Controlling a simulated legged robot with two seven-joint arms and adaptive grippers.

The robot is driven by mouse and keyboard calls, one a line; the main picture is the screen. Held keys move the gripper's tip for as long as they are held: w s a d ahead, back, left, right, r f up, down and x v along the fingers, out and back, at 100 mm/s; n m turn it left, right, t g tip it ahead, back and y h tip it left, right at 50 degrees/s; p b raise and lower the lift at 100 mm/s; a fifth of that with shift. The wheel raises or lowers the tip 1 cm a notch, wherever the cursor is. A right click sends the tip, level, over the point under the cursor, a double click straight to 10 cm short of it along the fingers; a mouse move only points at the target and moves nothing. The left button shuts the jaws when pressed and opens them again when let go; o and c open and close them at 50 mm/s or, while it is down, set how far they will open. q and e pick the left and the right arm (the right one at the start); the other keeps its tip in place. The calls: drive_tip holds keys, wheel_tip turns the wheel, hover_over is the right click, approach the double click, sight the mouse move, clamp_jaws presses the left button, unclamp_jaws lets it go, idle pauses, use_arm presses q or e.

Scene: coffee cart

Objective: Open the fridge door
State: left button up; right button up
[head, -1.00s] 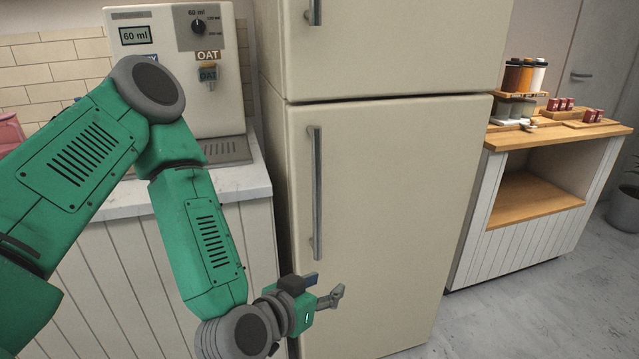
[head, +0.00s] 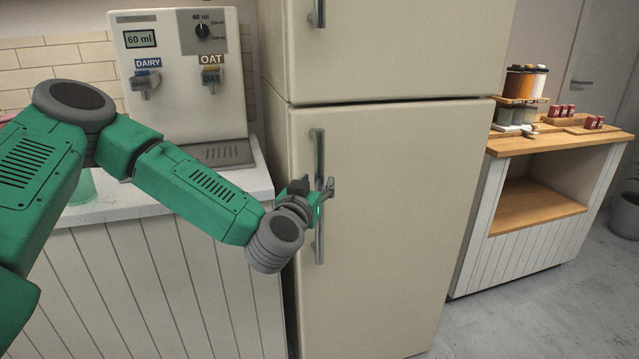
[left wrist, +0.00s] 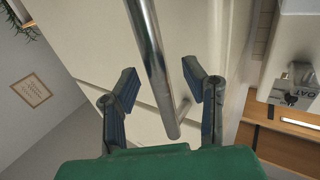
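The cream fridge's large lower door (head: 400,220) is shut, with a long vertical metal handle (head: 319,160) along its left edge. My left gripper (head: 322,190) is at the lower middle part of that handle. In the left wrist view, my left gripper (left wrist: 158,88) is open, and the handle (left wrist: 150,45) runs between its two fingers with a gap on each side. Neither finger appears to touch the handle. My right gripper is in neither view.
A milk dispenser (head: 185,80) stands on the white counter (head: 225,183) left of the fridge. A wooden-topped cart (head: 560,143) with cups and small boxes stands to the right. The floor (head: 520,315) before the cart is clear.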

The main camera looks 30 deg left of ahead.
use_arm(q)
drive_tip(key=shift+x, duration=1)
drive_tip(key=shift+d, duration=0.15)
clamp_jaws()
